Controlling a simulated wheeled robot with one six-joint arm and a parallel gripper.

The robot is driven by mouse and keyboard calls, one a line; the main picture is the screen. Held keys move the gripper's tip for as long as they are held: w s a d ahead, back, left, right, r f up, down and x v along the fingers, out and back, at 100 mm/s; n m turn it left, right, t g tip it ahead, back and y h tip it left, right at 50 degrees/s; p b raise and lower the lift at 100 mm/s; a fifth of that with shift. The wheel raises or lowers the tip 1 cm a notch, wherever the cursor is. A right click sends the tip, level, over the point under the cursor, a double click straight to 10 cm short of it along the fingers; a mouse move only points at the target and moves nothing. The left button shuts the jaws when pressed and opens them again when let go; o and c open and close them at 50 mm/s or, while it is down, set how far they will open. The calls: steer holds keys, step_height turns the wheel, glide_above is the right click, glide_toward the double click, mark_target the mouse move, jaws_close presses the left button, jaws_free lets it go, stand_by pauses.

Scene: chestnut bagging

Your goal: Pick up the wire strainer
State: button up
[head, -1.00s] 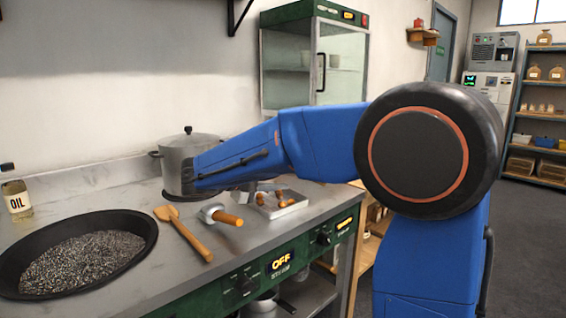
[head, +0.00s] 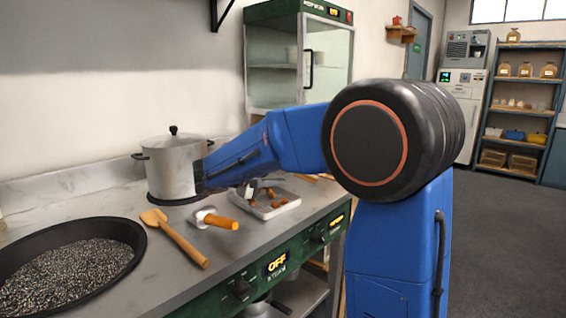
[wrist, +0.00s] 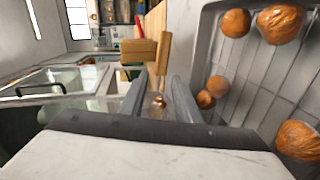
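I cannot make out a wire strainer for certain. A short tool with a pale metal head and an orange-brown handle (head: 222,222) lies on the counter in the head view; I cannot tell whether it is the strainer. My gripper (wrist: 158,92) shows its two grey fingers apart in the wrist view, with nothing seen held between them. In the head view my arm mostly hides the gripper, near the metal tray (head: 243,207). The tray also fills the right of the wrist view (wrist: 228,72), beside the fingers, with several brown chestnuts (wrist: 280,24) in it.
A lidded pot (head: 172,168) stands behind the tool. A wooden spatula (head: 178,238) and a wide black pan (head: 128,228) of dark grains lie nearer. A glass-fronted cabinet (head: 298,60) stands beyond. Tan wooden pieces (wrist: 142,50) show past my fingers.

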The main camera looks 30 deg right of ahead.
mark_target(299, 174)
steer(key=shift+x, duration=3.7)
steer(key=shift+s+f, duration=0.1)
steer(key=shift+s, duration=0.05)
jaws_close()
